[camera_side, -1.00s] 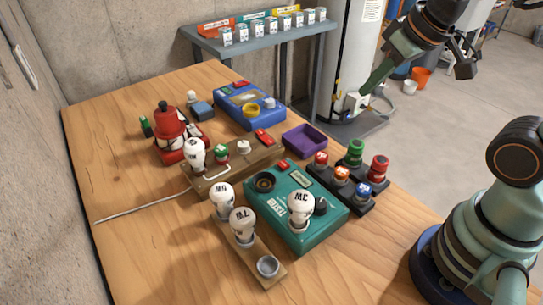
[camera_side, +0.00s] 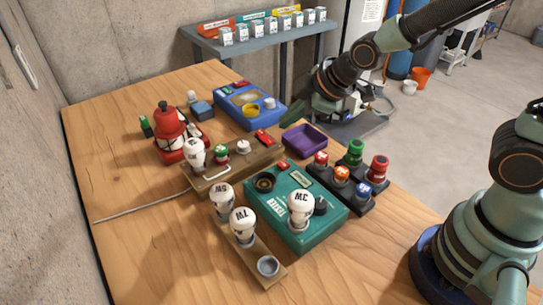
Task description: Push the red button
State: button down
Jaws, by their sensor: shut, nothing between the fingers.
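Several red parts are in view, and I cannot tell which is the red button. A red flat piece (camera_side: 264,136) sits at the right end of the wooden board (camera_side: 240,170), near the purple tray. A small red-topped piece (camera_side: 320,158) stands in the dark rack to the right of the teal box. A larger red-topped piece (camera_side: 378,166) stands at the rack's right side. My gripper (camera_side: 293,116) is shut and empty. It appears in front of the table's far right edge, above and right of the flat red piece, apparently clear of everything.
A purple tray (camera_side: 304,139) lies just below my gripper in the picture. A blue box (camera_side: 249,106) is to its left. A red lantern-like object (camera_side: 172,130) stands at left.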

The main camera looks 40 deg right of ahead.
aim_at(287, 164)
jog(key=shift+f, duration=0.15)
jog(key=shift+f, duration=4.25)
jog(key=shift+f, duration=0.15)
jog(key=shift+d+f, duration=0.1)
jog(key=shift+f, duration=0.2)
jog(key=shift+f, duration=0.45)
jog(key=shift+r, duration=0.9)
